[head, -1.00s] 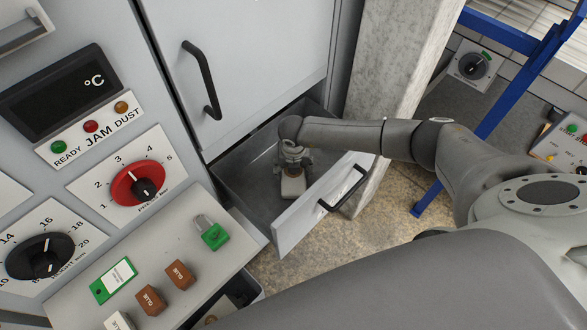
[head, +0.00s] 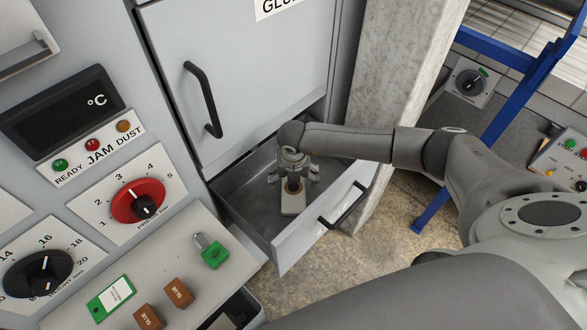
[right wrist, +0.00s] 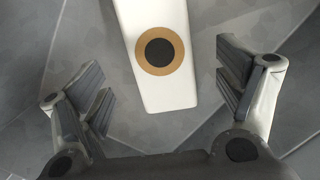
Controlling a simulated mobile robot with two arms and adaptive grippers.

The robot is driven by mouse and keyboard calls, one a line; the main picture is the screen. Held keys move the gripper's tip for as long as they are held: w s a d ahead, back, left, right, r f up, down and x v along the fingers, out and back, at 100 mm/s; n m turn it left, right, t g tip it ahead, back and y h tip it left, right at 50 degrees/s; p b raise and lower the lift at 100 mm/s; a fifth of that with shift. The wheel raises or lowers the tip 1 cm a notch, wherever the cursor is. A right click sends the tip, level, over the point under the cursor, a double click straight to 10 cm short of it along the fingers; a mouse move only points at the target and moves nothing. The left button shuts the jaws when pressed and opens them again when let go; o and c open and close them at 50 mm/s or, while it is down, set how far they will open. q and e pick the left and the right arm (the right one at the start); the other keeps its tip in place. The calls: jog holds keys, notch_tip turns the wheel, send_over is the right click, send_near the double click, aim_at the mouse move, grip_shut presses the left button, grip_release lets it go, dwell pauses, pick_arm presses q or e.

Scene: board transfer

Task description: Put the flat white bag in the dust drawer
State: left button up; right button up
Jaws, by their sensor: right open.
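The flat white bag (head: 292,208), with a tan ring and dark centre, lies on the floor of the open dust drawer (head: 241,198). In the right wrist view the bag (right wrist: 166,92) lies between and beyond the spread fingers, with clear gaps on both sides. My right gripper (head: 293,180) is inside the drawer, open and empty, just above the bag. Its two fingers also show in the right wrist view (right wrist: 160,95), apart from the bag. The bag's far end is cut off in that view. My left gripper is not in view.
The drawer's front panel with its dark handle (head: 343,205) stands between the gripper and the floor. A closed cabinet door (head: 250,70) is above the drawer. A ledge (head: 190,258) with a green padlock (head: 211,251) and brown blocks is at left. A concrete pillar (head: 395,100) stands at right.

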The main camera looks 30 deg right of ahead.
aim_at(293, 193)
notch_tip(293, 193, up, 7)
jog(key=s, duration=0.1)
jog(key=shift+a, duration=0.25)
